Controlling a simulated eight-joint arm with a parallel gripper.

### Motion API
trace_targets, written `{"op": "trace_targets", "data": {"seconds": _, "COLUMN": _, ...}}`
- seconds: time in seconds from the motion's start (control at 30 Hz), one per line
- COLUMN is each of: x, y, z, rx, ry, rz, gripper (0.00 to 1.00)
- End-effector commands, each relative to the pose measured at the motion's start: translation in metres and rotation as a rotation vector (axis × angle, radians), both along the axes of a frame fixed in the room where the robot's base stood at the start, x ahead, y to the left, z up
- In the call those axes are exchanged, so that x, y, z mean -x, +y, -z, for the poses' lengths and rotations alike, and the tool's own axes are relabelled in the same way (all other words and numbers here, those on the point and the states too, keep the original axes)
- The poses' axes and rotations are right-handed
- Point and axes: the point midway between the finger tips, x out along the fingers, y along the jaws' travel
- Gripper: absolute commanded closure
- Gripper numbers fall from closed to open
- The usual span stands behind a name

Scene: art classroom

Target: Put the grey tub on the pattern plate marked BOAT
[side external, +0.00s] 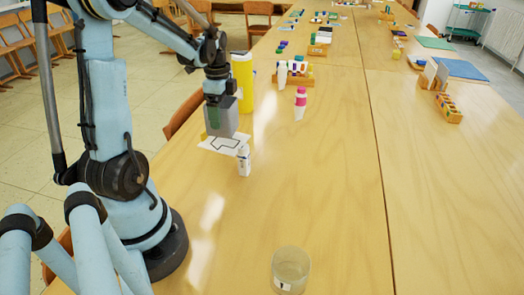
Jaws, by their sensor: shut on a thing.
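My gripper (217,100) points down and is shut on the grey tub (226,121), a boxy grey piece. A green part shows at the tub's left side. The tub is upright and appears just above a white pattern plate (224,144) with a black outline drawn on it. The tub covers the plate's far part in this view. I cannot tell whether the tub touches the plate, and no word on the plate is readable.
A small white bottle (244,161) stands close to the plate's right front edge. A tall yellow cylinder (243,80) stands behind the tub. A pink-and-white bottle (300,103) is farther right. A clear labelled jar (291,268) stands in front. The table's middle right is clear.

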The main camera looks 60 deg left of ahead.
Motion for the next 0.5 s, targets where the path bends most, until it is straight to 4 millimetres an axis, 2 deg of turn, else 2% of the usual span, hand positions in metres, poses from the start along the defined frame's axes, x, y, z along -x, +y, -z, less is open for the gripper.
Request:
{"op": "trace_targets", "data": {"seconds": 0.2, "x": 0.0, "y": 0.0, "z": 0.027, "rx": 0.0, "ry": 0.0, "rz": 0.0, "gripper": 0.53}}
{"op": "trace_targets", "data": {"seconds": 0.5, "x": 0.0, "y": -0.001, "z": 0.032, "rx": 0.0, "ry": 0.0, "rz": 0.0, "gripper": 0.53}}
